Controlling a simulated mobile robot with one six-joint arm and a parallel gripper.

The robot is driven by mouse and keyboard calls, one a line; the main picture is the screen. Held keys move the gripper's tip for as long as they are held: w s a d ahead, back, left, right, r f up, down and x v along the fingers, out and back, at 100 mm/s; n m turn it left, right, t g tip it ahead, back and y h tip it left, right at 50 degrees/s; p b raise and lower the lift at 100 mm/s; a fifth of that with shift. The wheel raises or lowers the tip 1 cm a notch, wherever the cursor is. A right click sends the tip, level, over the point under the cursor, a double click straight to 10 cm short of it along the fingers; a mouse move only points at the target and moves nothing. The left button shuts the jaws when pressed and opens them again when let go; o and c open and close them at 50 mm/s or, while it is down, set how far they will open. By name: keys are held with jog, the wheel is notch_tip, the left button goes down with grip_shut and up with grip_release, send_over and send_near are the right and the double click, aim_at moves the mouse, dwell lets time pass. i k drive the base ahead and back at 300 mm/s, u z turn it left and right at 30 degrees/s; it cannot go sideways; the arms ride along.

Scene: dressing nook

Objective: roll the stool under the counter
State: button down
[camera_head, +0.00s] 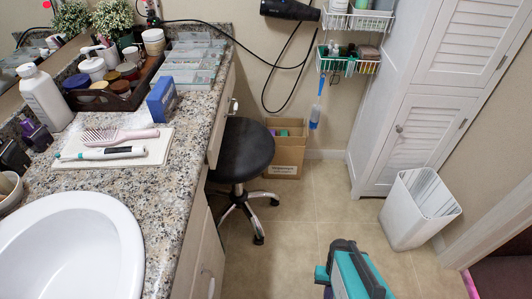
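The stool (246,149) has a round black seat on a chrome base with dark casters. It stands upright on the floor at the right side of the counter. The left edge of its seat meets the counter's edge in the picture, and most of the seat shows out in the aisle. Part of its base is hidden behind the counter front. The counter (150,205) has a speckled granite top and pale cabinet fronts. I cannot make out my gripper's fingers in this view, and nothing is seen touching the stool.
A cardboard box (287,160) stands on the floor just behind the stool. A white bin (415,215) and a tall white louvred cabinet (410,130) are at the right. Wire baskets (350,66) and a hair dryer (289,10) hang above. Tile floor (305,212) is clear right of the stool.

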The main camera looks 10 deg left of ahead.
aim_at(238, 197)
jog(key=u, duration=1.5)
jog(key=k, duration=1.15)
jog(key=z, duration=0.55)
jog(key=i, duration=0.9)
jog(key=z, duration=0.05)
